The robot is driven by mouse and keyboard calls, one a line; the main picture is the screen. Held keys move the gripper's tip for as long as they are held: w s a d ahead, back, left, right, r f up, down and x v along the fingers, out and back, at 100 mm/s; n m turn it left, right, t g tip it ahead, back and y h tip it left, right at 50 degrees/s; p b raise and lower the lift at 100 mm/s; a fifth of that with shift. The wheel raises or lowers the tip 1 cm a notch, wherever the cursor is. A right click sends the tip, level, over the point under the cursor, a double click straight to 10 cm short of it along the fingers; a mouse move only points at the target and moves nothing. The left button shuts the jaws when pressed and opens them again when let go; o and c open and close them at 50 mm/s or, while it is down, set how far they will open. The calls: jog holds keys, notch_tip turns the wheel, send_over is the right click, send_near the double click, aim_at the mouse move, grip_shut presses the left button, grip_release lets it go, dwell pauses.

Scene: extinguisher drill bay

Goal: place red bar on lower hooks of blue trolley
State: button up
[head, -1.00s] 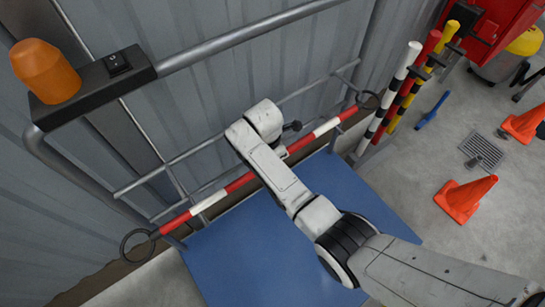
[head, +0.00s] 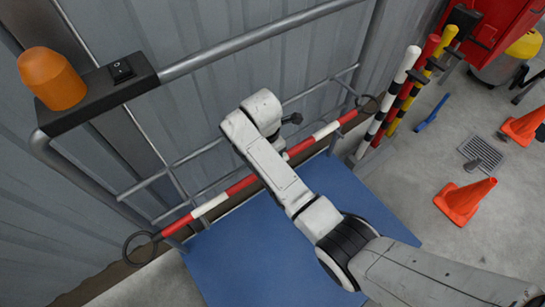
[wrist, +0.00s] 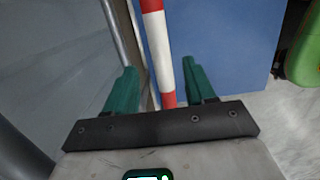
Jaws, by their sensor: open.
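The red-and-white bar (head: 208,205) runs diagonally along the rail side of the blue trolley (head: 245,262), with a dark ring near each end. My arm crosses over its middle in the head view, where my gripper is hidden. In the wrist view my gripper (wrist: 159,68) is open, its two green fingers apart on either side of the bar (wrist: 156,40). No grip on the bar shows. I cannot make out the lower hooks or tell whether the bar's ends rest on them.
The trolley's grey rails (head: 262,42) stand close to the corrugated wall, with an orange lamp (head: 50,80) on the handle. Striped posts (head: 393,100) stand by the right end. A green object (wrist: 304,48) is at the wrist view's right edge.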

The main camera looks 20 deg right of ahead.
notch_tip(320, 180, up, 7)
jog(key=shift+a+p, duration=0.4)
jog(key=shift+s+f, duration=0.1)
jog(key=shift+s, duration=0.05)
jog(key=s+d+f+m, duration=0.1)
jog(key=s+d+m, duration=0.2)
jog(key=s+m, duration=0.4)
jog(key=s+d+f+m, duration=0.1)
jog(key=s+d+m, duration=0.2)
jog(key=s, duration=1.1)
jog(key=s+d+f+m+y, duration=0.1)
jog(key=s+d+m, duration=0.2)
jog(key=s+m, duration=0.7)
jog(key=shift+s+d+f+m+t, duration=0.15)
jog(key=shift+s+m+t, duration=0.2)
jog(key=shift+s, duration=0.45)
